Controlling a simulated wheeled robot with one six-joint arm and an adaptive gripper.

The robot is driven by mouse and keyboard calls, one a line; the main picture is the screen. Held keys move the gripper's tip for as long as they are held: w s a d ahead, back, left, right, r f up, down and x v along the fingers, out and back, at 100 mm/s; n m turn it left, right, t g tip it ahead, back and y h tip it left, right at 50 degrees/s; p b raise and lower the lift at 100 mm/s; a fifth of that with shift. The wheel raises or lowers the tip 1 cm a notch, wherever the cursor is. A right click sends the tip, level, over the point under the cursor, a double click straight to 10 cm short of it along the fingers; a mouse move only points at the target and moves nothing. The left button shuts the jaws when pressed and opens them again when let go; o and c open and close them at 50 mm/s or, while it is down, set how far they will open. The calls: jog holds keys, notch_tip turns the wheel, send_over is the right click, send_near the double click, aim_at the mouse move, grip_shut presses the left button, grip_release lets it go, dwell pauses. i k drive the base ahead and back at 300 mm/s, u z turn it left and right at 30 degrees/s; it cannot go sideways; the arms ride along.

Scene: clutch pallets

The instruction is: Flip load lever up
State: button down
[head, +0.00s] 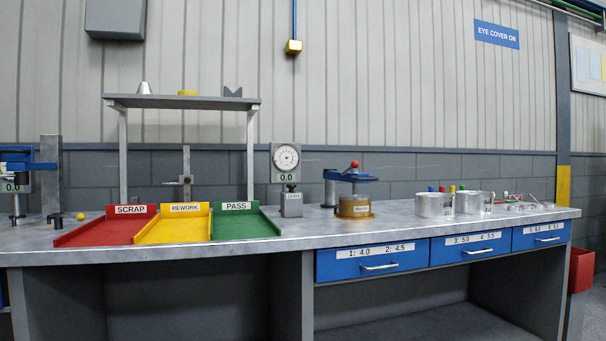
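No part is clearly marked as the load lever. A small blue fixture (332,186) stands on the bench right of centre, with a blue arm reaching right. A red ball knob (355,164) stands on top of that arm, on a short dark stem. A brass-coloured round block (354,207) with a label sits under the arm; whether they touch is unclear. Another blue device (20,166) with a 0.0 display is partly cut off at the left edge. My gripper is not in view.
The grey bench (290,233) holds a red SCRAP tray (100,238), a yellow REWORK tray (172,235) and a green PASS tray (245,227). A dial gauge (286,160) stands left of the fixture. Metal cylinders (434,205) stand right of it. Blue drawers (372,262) sit below.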

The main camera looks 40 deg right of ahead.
aim_at(354, 164)
jog(key=i, duration=0.65)
jog(key=z, duration=0.95)
jog(key=i, duration=0.45)
jog(key=z, duration=0.5)
